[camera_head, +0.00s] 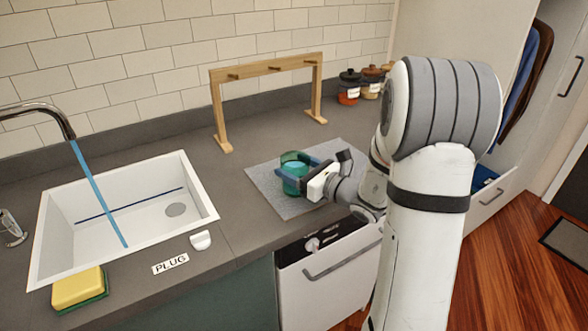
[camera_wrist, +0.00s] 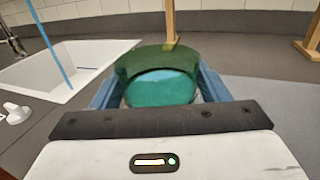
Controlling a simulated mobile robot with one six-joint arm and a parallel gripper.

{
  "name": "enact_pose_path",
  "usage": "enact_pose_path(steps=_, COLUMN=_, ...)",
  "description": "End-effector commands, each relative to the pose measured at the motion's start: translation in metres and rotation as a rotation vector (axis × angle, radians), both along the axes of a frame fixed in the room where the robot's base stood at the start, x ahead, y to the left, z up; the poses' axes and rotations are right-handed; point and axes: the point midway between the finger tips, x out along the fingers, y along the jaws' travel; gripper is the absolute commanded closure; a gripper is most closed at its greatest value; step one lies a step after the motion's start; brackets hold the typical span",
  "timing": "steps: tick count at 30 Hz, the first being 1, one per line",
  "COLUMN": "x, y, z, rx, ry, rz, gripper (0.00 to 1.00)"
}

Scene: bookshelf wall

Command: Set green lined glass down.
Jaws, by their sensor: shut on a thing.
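The green glass (camera_head: 291,180) is over the grey mat (camera_head: 262,177) on the counter, right of the sink. My gripper (camera_head: 294,173) is shut on it, with a blue finger on either side.
A white sink (camera_head: 130,215) with running water is at the left, a yellow sponge (camera_head: 78,289) at its front edge. A wooden rack (camera_head: 222,105) stands behind the mat. Several jars (camera_head: 349,88) stand at the back right.

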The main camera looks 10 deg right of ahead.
Motion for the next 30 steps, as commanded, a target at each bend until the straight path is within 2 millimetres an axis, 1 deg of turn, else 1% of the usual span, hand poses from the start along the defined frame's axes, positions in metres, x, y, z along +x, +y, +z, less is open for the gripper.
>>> enact_pose_path(steps=7, x=0.0001, y=-0.0016, z=-0.0006, rx=-0.001, ry=-0.004, rz=-0.003, gripper=0.65)
enact_pose_path(steps=11, x=0.0001, y=-0.0018, z=-0.0052, rx=-0.001, ry=-0.004, rz=-0.003, gripper=0.65)
enact_pose_path(steps=12, x=-0.0001, y=-0.0018, z=-0.0041, rx=-0.001, ry=-0.002, rz=-0.003, gripper=0.28)
enact_pose_path(steps=19, x=-0.0001, y=-0.0021, z=-0.0039, rx=-0.001, ry=-0.002, rz=-0.004, gripper=0.10)
enact_pose_path(steps=26, x=-0.0001, y=-0.0023, z=-0.0033, rx=-0.001, ry=-0.002, rz=-0.004, gripper=0.10)
enact_pose_path(steps=29, x=-0.0001, y=-0.0023, z=0.0014, rx=-0.001, ry=-0.002, rz=-0.004, gripper=0.10)
enact_pose_path(steps=30, x=-0.0040, y=-0.0061, z=-0.0011, rx=0.000, ry=-0.001, rz=-0.006, gripper=0.10)
